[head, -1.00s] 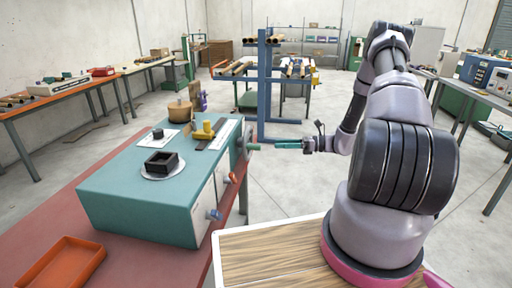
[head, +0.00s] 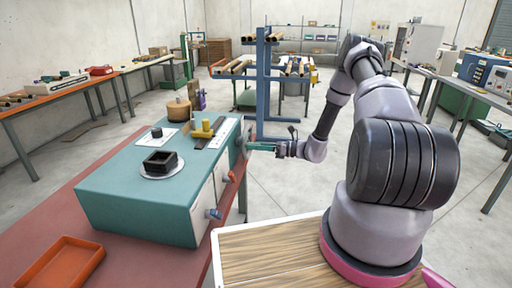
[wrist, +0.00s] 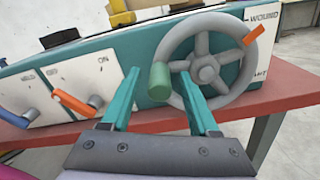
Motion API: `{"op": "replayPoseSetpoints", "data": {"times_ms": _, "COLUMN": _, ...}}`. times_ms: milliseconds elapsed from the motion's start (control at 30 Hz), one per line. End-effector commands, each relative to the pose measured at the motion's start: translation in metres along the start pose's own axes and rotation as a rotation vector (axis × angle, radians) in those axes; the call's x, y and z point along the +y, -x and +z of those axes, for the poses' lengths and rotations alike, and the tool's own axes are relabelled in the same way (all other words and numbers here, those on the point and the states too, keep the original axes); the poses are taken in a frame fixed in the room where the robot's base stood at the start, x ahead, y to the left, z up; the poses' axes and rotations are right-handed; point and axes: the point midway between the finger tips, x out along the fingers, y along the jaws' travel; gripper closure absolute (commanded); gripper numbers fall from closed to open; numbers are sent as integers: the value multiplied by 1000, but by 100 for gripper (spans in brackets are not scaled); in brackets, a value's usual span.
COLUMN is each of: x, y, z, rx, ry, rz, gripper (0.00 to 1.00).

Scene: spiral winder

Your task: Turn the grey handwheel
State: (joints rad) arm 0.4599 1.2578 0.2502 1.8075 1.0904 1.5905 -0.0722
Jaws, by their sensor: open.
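The grey handwheel (wrist: 240,70) is on the front face of the teal machine (wrist: 100,62) in the wrist view. It has several spokes, a round hub and a green knob (wrist: 160,82) on the left of its rim. In the head view the handwheel (head: 244,134) shows edge-on at the machine's right side. My gripper (wrist: 159,73) is open, with its teal fingers pointing at the wheel. The green knob appears between the fingertips; I cannot tell whether either finger touches it. In the head view my gripper (head: 258,147) is close beside the wheel.
An orange lever (wrist: 75,102) and a blue lever (wrist: 38,116) stick out left of the wheel. An orange pointer (wrist: 253,35) is at the rim's upper right. The red bench (head: 120,262) carries the machine and an orange tray (head: 62,265).

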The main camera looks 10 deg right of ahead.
Motion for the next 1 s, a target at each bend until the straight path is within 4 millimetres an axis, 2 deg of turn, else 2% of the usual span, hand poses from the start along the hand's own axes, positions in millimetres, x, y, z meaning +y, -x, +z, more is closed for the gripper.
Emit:
{"op": "replayPoseSetpoints", "data": {"times_ms": 267, "x": 0, "y": -2, "z": 0, "rx": 0, "ry": 0, "rz": 0, "gripper": 39}}
{"op": "replayPoseSetpoints", "data": {"times_ms": 333, "x": 0, "y": -2, "z": 0, "rx": 0, "ry": 0, "rz": 0, "gripper": 58}}
{"op": "replayPoseSetpoints", "data": {"times_ms": 433, "x": 0, "y": -2, "z": 0, "rx": 0, "ry": 0, "rz": 0, "gripper": 96}}
{"op": "replayPoseSetpoints", "data": {"times_ms": 467, "x": 0, "y": -2, "z": 0, "rx": 0, "ry": 0, "rz": 0, "gripper": 100}}
{"op": "replayPoseSetpoints", "data": {"times_ms": 1000, "x": 0, "y": -1, "z": 0, "rx": 0, "ry": 0, "rz": -1, "gripper": 100}}
